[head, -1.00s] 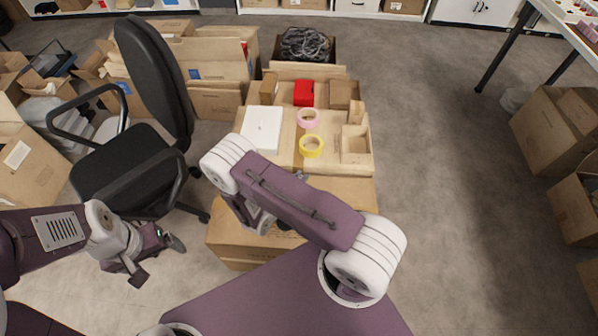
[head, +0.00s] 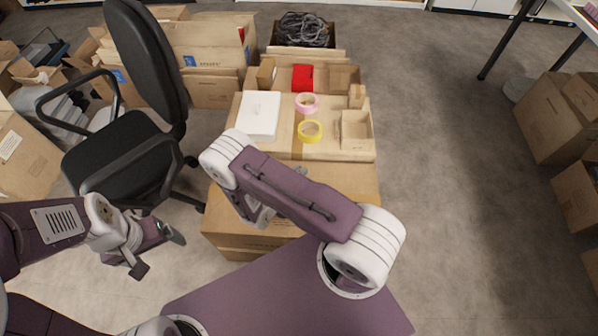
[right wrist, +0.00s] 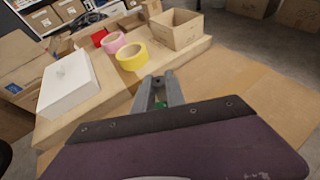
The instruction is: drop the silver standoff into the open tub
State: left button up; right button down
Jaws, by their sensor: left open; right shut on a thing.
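The open tub (head: 355,142) is a small light-brown box, open at the top, at the right front of the carton surface. In the right wrist view the tub (right wrist: 176,36) stands beyond my fingers and slightly right. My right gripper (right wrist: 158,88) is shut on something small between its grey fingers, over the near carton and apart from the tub. The silver standoff cannot be made out clearly; the fingers hide most of what they hold. In the head view my right arm covers most of that gripper. My left gripper (head: 160,254) is open and empty, low at the left.
Beside the tub are a yellow tape roll (head: 310,131), a pink tape roll (head: 307,103), a white box (head: 259,115) and a red object (head: 302,77). An office chair (head: 125,160) stands at the left.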

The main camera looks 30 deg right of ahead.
jog(key=c, duration=1.3)
grip_release()
jog(key=shift+r, duration=0.1)
jog(key=p+v, duration=0.1)
jog(key=v, duration=0.8)
